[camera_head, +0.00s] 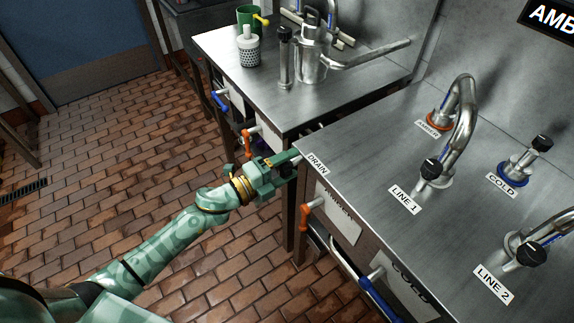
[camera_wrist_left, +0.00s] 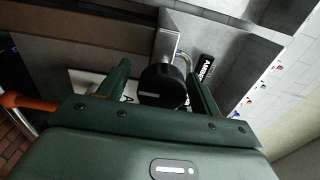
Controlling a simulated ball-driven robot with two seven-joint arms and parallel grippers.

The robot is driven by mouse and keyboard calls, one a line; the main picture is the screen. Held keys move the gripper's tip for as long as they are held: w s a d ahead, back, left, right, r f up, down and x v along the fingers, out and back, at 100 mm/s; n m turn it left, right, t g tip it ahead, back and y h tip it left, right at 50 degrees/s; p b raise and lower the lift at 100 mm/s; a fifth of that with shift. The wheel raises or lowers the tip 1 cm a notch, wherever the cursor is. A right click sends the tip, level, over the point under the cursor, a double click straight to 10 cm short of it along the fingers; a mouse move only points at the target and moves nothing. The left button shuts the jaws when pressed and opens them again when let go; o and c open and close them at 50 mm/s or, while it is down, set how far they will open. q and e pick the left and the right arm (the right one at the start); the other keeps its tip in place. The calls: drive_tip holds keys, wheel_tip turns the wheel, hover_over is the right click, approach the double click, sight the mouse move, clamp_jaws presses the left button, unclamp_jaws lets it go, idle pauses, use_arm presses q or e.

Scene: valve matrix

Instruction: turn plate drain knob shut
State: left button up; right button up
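The drain knob (camera_wrist_left: 162,86) is a round black knob with a white mark line. In the left wrist view it lies between the two fingers of my left gripper (camera_wrist_left: 160,88). The fingers are apart, with a gap at the knob's left side; the right finger is close to it, and I cannot tell whether it touches. In the head view my left gripper (camera_head: 287,164) is at the near-left corner of the steel bench, below the DRAIN label (camera_head: 318,163). The knob is not clearly visible there. My right gripper is not in view.
The steel bench (camera_head: 370,155) carries bent taps and black knobs labelled LINE 1 (camera_head: 431,169), COLD (camera_head: 541,143) and LINE 2 (camera_head: 531,254). An orange lever (camera_head: 305,216) and a blue lever (camera_head: 378,298) stick out below its front. Open tiled floor (camera_head: 150,190) lies left.

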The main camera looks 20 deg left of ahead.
use_arm(q)
drive_tip(key=p+v, duration=0.1)
drive_tip(key=v, duration=1.5)
drive_tip(key=shift+a, duration=0.15)
drive_tip(key=shift+s, duration=0.1)
